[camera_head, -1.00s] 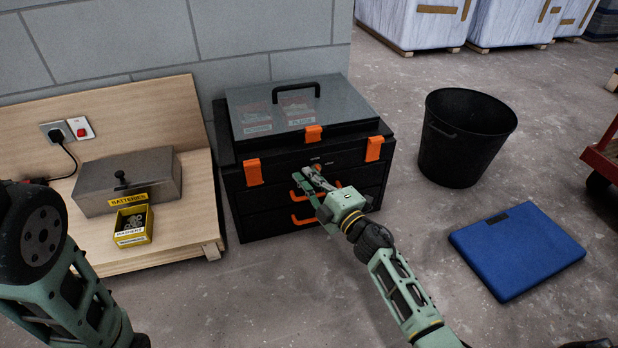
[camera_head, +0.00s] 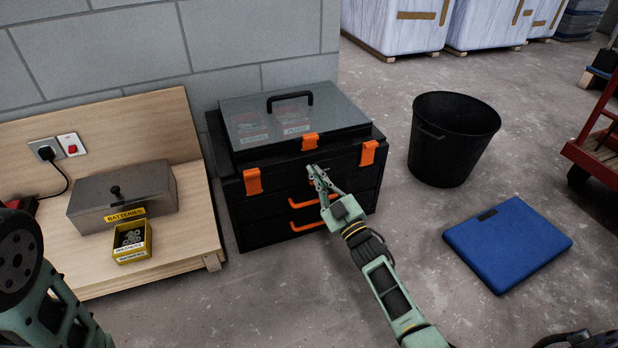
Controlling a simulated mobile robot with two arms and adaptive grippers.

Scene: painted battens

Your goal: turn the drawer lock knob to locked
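The black toolbox chest (camera_head: 275,225) stands on the floor against the block wall, with drawers, orange handles and orange latches on its front. My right gripper (camera_head: 316,171) is at the upper part of the drawer front, just below the middle orange latch (camera_head: 310,141). Its fingers point at the chest and look close together; whether they are shut, or touch or hold anything, I cannot tell. The lock knob cannot be made out at this size; the fingertips cover part of the front there. My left arm shows at the lower left, but its gripper is out of view.
A wooden bench (camera_head: 185,232) at the left holds a grey battery box (camera_head: 122,190) and a small yellow bin (camera_head: 132,242). A black bucket (camera_head: 452,140) and a blue case (camera_head: 508,245) are on the floor to the right. A red trolley (camera_head: 600,150) stands at the right edge.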

